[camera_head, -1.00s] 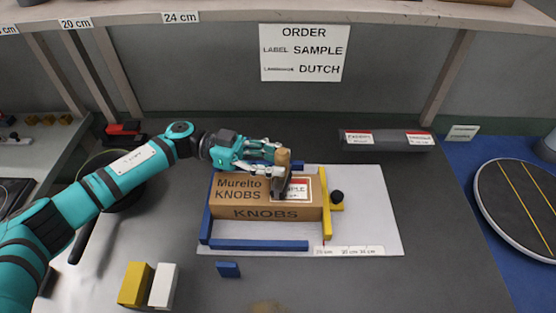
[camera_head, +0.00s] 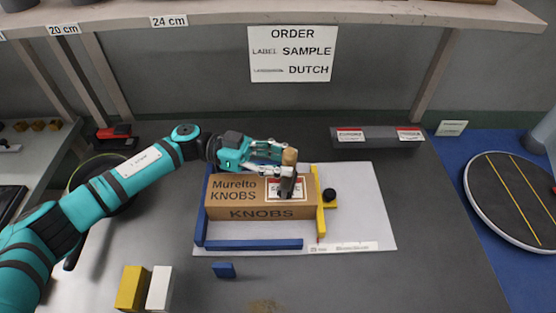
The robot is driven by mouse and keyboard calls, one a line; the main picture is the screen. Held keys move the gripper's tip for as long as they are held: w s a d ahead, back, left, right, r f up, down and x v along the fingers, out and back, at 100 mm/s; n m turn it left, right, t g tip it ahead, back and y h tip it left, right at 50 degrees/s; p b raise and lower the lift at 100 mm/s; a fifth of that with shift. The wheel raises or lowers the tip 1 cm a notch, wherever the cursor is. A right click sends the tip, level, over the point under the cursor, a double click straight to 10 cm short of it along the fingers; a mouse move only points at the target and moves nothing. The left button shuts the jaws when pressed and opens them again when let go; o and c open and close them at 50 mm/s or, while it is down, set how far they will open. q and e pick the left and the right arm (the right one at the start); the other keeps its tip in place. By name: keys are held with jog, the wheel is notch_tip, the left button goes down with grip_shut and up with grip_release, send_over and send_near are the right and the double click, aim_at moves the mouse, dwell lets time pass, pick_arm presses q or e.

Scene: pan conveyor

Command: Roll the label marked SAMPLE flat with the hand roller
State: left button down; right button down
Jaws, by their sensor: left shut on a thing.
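My left gripper (camera_head: 272,154) is shut on the hand roller (camera_head: 288,172), which has a wooden handle and a dark lower end. The label lies on the right part of the top of a brown carton (camera_head: 235,190) marked "Murelto KNOBS". My right gripper is not in view.
The carton sits on a white board (camera_head: 365,215) between blue rails (camera_head: 255,245) and a yellow stop (camera_head: 321,220) with a black knob. Yellow and white blocks (camera_head: 160,288) stand front left. A grey bar with labels (camera_head: 380,140) lies behind. A round turntable (camera_head: 510,200) is at right.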

pick_arm(q)
jog(key=shift+d, duration=0.85)
jog(key=shift+a, duration=0.1)
jog(key=shift+a+f, duration=0.15)
jog(key=shift+a, duration=1)
jog(key=shift+a+p, duration=0.15)
jog(key=shift+p, duration=0.15)
jog(key=shift+a, duration=1.05)
jog(key=shift+d, duration=0.1)
jog(key=shift+d+p, duration=0.4)
jog(key=shift+d, duration=0.75)
